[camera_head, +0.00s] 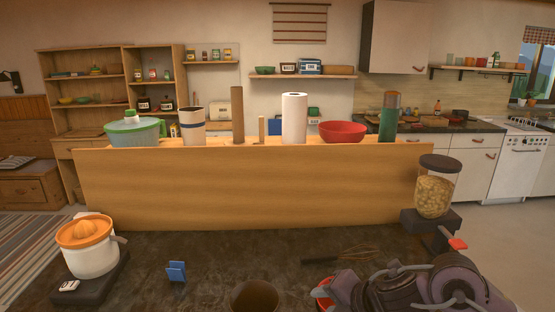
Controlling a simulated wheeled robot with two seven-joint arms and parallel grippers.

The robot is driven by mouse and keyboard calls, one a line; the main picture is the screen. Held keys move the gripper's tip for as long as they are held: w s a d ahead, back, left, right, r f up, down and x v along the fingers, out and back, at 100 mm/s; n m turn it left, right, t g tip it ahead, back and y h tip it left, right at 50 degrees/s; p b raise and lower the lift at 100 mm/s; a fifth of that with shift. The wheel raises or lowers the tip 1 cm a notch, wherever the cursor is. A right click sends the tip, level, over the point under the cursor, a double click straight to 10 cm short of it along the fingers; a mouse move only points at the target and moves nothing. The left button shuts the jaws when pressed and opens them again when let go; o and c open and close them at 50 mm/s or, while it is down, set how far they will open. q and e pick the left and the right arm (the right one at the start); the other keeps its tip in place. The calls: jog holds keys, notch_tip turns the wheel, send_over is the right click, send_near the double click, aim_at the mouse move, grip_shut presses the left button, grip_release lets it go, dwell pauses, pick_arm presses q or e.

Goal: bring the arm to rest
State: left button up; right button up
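My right arm (440,287) comes in at the lower right, low over the dark counter. Its gripper (345,288) is at the left end of the arm, beside a red object (322,293) that the arm and the picture's edge partly hide. I cannot make out the fingers, so I cannot tell whether it is open, shut or touching the red object. My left arm and gripper are not in view.
The dark counter (220,255) holds a juicer (90,258), a blue holder (176,271), a dark bowl (255,296), a whisk (340,252) and a dispenser (436,190). A raised wooden ledge (250,185) behind carries several items. The counter's middle is mostly clear.

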jog(key=s+a+f+m+t, duration=0.2)
jog(key=s+a+m, duration=0.25)
jog(key=m, duration=0.55)
jog(key=s+d+f+m+g+h, duration=0.3)
jog(key=s+d+f+m, duration=0.3)
jog(key=s+m, duration=0.2)
jog(key=s+d+f+m+g+h, duration=0.2)
jog(key=s+d+f+m+g, duration=0.1)
jog(key=s+d+f+m, duration=0.4)
jog(key=s+f+m+g, duration=0.1)
jog(key=s+f, duration=0.1)
jog(key=f, duration=1.3)
jog(key=s+f, duration=0.2)
jog(key=f, duration=1.2)
jog(key=s+d+f+g, duration=0.1)
jog(key=s+d+f, duration=0.2)
jog(key=s+f, duration=1.4)
jog(key=shift+s+f+g+h, duration=0.2)
jog(key=shift+s+g+h, duration=0.1)
jog(key=shift+s, duration=0.8)
